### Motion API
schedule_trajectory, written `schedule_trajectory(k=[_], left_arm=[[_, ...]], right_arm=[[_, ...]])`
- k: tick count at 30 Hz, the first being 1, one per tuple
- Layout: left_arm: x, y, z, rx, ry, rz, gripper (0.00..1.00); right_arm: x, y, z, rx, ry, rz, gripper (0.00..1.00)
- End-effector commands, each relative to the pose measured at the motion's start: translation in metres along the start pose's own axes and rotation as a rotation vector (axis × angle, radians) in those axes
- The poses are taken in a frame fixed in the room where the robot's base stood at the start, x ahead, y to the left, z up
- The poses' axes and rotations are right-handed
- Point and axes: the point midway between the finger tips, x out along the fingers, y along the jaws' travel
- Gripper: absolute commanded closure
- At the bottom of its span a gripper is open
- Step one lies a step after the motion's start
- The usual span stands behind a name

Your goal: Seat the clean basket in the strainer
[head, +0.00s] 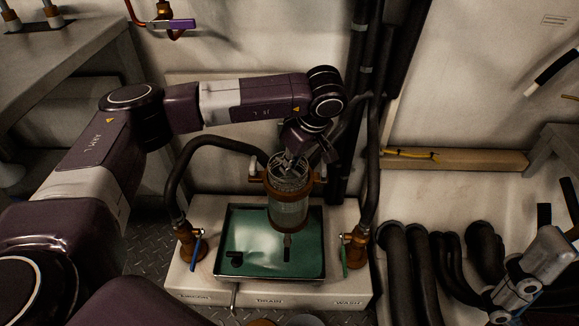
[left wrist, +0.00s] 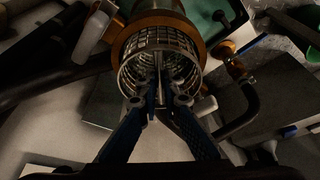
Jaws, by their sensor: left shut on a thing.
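The strainer (head: 288,213) stands upright over the green tray, a clear cylinder with brown collars at top and bottom. Its brown upper collar (left wrist: 128,42) also shows in the left wrist view. The basket (left wrist: 135,68), a shiny metal mesh cylinder, sits at the strainer's open mouth with its rim standing out above the collar. In the head view, its rim (head: 291,172) is partly covered by my gripper. My left gripper (head: 289,160) is shut on the basket, and its blue fingers (left wrist: 159,92) meet at the basket's middle. The basket's lower end is hidden.
The green-floored tray (head: 250,278) lies in a pale base under the strainer. Valves with a blue lever (head: 196,250) and a green lever (head: 345,262) flank it. Black hoses (head: 180,180) rise on both sides. Thick black pipes (head: 405,255) stand at right.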

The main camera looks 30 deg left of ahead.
Motion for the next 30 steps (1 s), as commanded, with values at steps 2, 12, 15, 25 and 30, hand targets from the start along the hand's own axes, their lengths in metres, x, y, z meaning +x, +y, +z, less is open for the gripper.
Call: schedule_trajectory(k=[2, 12, 15, 25, 30], left_arm=[[-0.002, 0.001, -0.001, -0.001, 0.000, 0.002, 1.00], [0.005, 0.001, 0.002, -0.001, 0.000, 0.001, 1.00], [0.008, 0.001, 0.003, -0.001, 0.000, 0.002, 1.00], [0.009, 0.001, 0.004, -0.001, 0.000, 0.002, 0.79], [0.009, 0.001, 0.004, -0.001, 0.000, 0.001, 0.77]], right_arm=[[0.001, 0.000, 0.000, 0.000, 0.000, 0.000, 0.00], [-0.002, 0.000, 0.001, 0.000, -0.002, 0.000, 0.00], [-0.003, 0.000, 0.001, 0.000, 0.000, -0.001, 0.00], [0.000, 0.000, 0.000, -0.001, 0.011, -0.005, 0.00], [0.000, 0.000, 0.000, -0.001, 0.012, -0.004, 0.00]])
